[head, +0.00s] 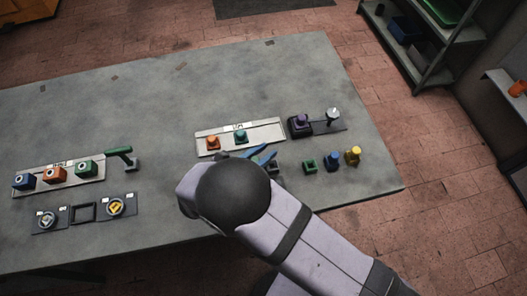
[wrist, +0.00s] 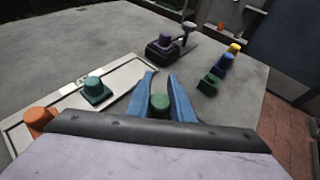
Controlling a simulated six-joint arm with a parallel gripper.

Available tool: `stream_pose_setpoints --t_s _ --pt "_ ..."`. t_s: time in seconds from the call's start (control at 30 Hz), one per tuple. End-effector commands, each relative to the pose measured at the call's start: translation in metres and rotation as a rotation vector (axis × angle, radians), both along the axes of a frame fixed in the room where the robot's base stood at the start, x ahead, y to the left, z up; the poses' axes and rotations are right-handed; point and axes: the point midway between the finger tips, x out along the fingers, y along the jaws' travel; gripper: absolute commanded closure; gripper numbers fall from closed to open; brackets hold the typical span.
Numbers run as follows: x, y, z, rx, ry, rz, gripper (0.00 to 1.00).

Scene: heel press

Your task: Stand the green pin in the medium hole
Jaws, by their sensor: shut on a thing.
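The green pin (wrist: 160,102) shows its rounded top between the blue fingers of my gripper (wrist: 161,92) in the wrist view; its lower end is hidden. In the head view, my gripper (head: 262,153) is partly hidden behind my wrist, and the pin cannot be made out. The gripper is just in front of the pale tray on the right. A small green block (head: 309,166) with a dark opening stands to its right; it also shows in the wrist view (wrist: 208,85). I cannot tell which hole is the medium one.
The pale tray (head: 268,137) carries an orange piece (head: 213,143) and a teal piece (head: 240,137). Behind stands a purple piece (head: 301,120) on a dark base. Blue (head: 330,161) and yellow (head: 352,156) pieces stand right. Another tray (head: 40,191) holds blue, orange and green blocks.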

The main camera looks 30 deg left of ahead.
Motion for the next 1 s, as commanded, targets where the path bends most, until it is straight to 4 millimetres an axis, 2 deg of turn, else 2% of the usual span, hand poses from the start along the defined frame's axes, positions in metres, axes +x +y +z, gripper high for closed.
stream_pose_setpoints --t_s 1.0 --pt "0.000 0.000 -0.011 0.000 0.000 0.000 1.00"
